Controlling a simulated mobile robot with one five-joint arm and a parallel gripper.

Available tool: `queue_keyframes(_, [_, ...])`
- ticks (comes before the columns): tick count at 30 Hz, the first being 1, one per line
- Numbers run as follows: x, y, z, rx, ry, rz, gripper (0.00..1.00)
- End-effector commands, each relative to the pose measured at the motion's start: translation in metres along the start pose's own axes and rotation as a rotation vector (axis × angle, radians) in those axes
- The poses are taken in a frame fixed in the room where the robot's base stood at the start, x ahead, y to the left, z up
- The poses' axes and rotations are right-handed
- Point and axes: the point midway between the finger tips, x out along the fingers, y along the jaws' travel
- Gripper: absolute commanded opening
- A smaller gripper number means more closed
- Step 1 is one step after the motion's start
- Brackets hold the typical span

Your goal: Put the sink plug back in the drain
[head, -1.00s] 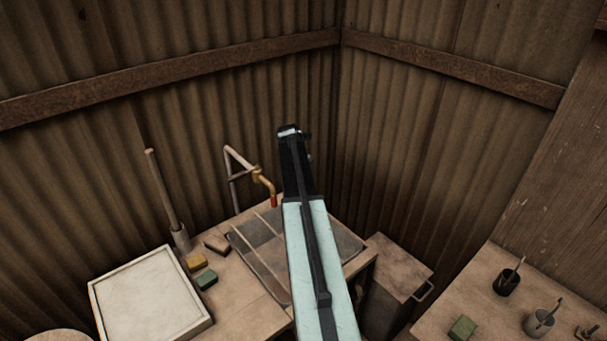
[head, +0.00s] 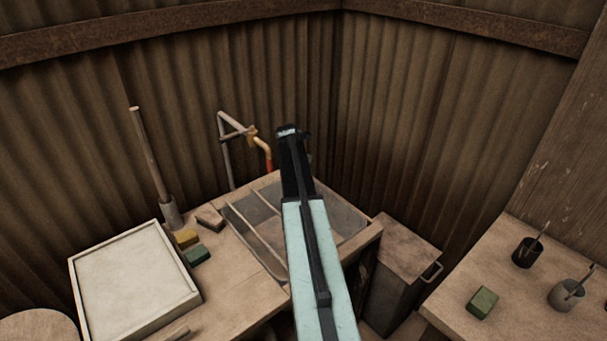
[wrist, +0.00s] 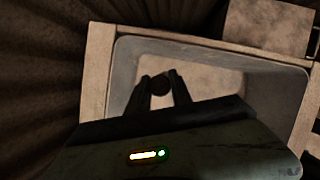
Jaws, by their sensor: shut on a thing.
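In the wrist view my gripper (wrist: 162,86) is shut on a small dark round thing, which looks like the sink plug (wrist: 160,85). It is held above the sink basin, which shows its grey inner wall (wrist: 268,90) and pale floor. In the head view my arm reaches out over the sink (head: 343,220) and hides part of it. The gripper's fingertips and the plug are hidden there behind the arm. The drain cannot be made out in either view. I cannot tell how high the plug is above the basin floor.
A tap with a red tip (head: 268,163) stands behind the sink, left of my arm. Bars cross the basin's left part. A white tray (head: 135,280), yellow and green blocks (head: 196,254) lie left. A dark bin (head: 402,255) and a side table with cups (head: 528,252) are right.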

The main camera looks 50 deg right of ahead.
Motion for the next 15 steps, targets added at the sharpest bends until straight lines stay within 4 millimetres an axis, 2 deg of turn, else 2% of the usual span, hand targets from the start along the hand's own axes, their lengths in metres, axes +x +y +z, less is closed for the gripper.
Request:
queue_keyframes(1, [0.014, 0.000, -0.006, 0.000, 0.000, 0.000, 0.00])
queue_keyframes(15, [0.071, 0.001, -0.030, -0.001, 0.000, 0.000, 0.00])
